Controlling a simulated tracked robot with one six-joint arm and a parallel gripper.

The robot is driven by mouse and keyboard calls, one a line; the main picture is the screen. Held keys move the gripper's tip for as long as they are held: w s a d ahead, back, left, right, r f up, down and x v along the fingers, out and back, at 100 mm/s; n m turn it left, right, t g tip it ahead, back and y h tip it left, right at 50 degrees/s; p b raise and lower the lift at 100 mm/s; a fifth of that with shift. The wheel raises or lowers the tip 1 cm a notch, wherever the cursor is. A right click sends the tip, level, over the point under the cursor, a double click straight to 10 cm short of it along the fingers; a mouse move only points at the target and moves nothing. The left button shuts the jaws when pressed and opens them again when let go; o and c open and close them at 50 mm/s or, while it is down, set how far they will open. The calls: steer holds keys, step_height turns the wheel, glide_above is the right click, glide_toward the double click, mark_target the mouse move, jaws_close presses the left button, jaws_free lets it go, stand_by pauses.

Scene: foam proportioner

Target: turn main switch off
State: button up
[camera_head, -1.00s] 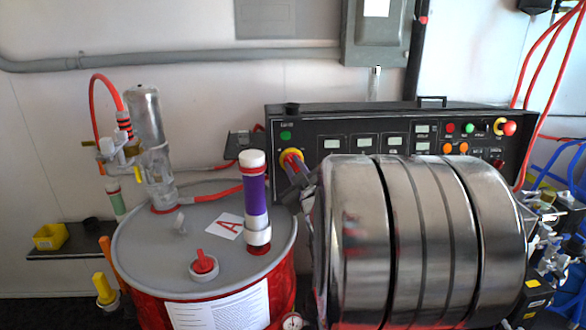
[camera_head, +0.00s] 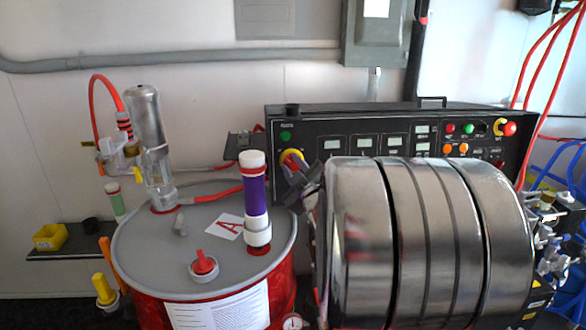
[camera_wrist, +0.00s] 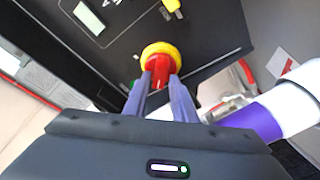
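The main switch is a red handle on a yellow round base (camera_head: 291,158), at the left end of the black control panel (camera_head: 345,125). In the wrist view the switch (camera_wrist: 160,62) is straight ahead, its red handle between my fingertips. My gripper (camera_head: 304,172) is at the switch in the head view, its dark fingers apart. In the wrist view the two fingers of my gripper (camera_wrist: 162,80) lie on either side of the handle's lower end. They look open; whether either touches the handle is hard to tell.
A drum (camera_head: 140,250) with a grey lid stands left of my arm. A purple and white tube (camera_head: 254,195) rises from it close to the gripper. More buttons and a red-yellow knob (camera_head: 508,129) are at the panel's right. Red hoses hang at the right.

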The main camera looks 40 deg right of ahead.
steer(key=shift+o, duration=1.1)
steer(key=shift+f, duration=0.1)
steer(key=shift+s, duration=0.15)
steer(key=v, duration=1.3)
steer(key=shift+s, duration=0.35)
steer(key=shift+w+a+f, duration=0.1)
steer(key=shift+a, duration=0.05)
